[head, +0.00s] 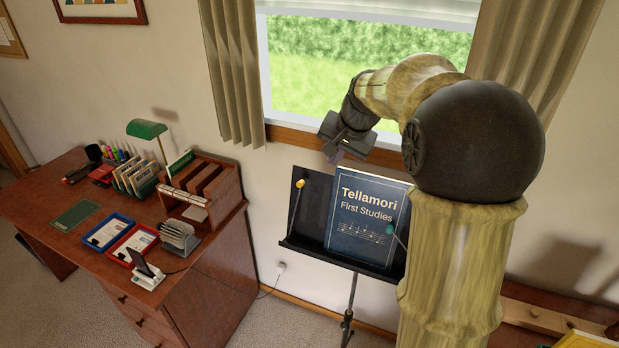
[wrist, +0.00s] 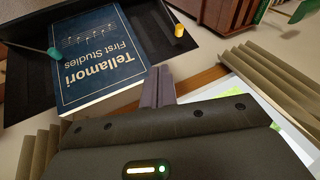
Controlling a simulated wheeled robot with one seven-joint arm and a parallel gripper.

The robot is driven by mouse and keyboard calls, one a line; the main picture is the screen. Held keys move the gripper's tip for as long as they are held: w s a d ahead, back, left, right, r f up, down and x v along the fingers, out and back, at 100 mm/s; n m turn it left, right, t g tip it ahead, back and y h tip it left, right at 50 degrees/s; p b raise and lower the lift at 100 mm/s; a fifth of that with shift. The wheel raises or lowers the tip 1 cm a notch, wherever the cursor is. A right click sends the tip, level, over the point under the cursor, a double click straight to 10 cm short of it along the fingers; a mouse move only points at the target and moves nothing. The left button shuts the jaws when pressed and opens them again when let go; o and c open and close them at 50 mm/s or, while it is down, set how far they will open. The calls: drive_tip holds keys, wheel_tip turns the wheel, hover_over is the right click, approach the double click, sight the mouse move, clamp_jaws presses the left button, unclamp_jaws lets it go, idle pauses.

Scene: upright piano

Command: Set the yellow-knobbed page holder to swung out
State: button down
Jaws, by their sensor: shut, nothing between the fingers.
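The yellow-knobbed page holder (head: 300,183) is a thin rod on the left part of the black music stand (head: 285,243). Its rod stands nearly upright from the ledge, leaning slightly right, with its knob left of the blue book and apart from it. In the wrist view its yellow knob (wrist: 179,30) is beyond the fingertips, to the upper right. My gripper (head: 336,157) is shut and empty, above the top edge of the book, up and to the right of the yellow knob. Its closed fingers (wrist: 160,75) point toward the stand.
The blue book "Tellamori First Studies" (head: 362,218) rests on the stand. A teal-knobbed holder (head: 390,228) lies across its right side. A window (head: 320,70) with curtains is behind. A desk (head: 50,210) with trays and files stands left. My arm hides the stand's right end.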

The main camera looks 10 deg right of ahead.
drive_tip(key=p, duration=0.3)
approach(300, 182)
drive_tip(key=d+f, duration=0.4)
drive_tip(key=w+a+f+p, duration=0.2)
drive_tip(key=a, duration=0.1)
drive_tip(key=shift+w+f, duration=0.3)
drive_tip(key=shift+w+a+r, duration=0.15)
drive_tip(key=shift+w+a, duration=0.4)
drive_tip(key=shift+a, duration=0.15)
drive_tip(key=shift+w+a+r, duration=0.1)
drive_tip(key=shift+w+a, duration=0.45)
drive_tip(key=shift+a, duration=0.15)
drive_tip(key=shift+s+d, duration=0.15)
drive_tip(key=shift+d, duration=0.05)
drive_tip(key=shift+s+d+f+b, duration=0.15)
drive_tip(key=shift+s+d+b, duration=0.25)
drive_tip(key=shift+s+d, duration=0.1)
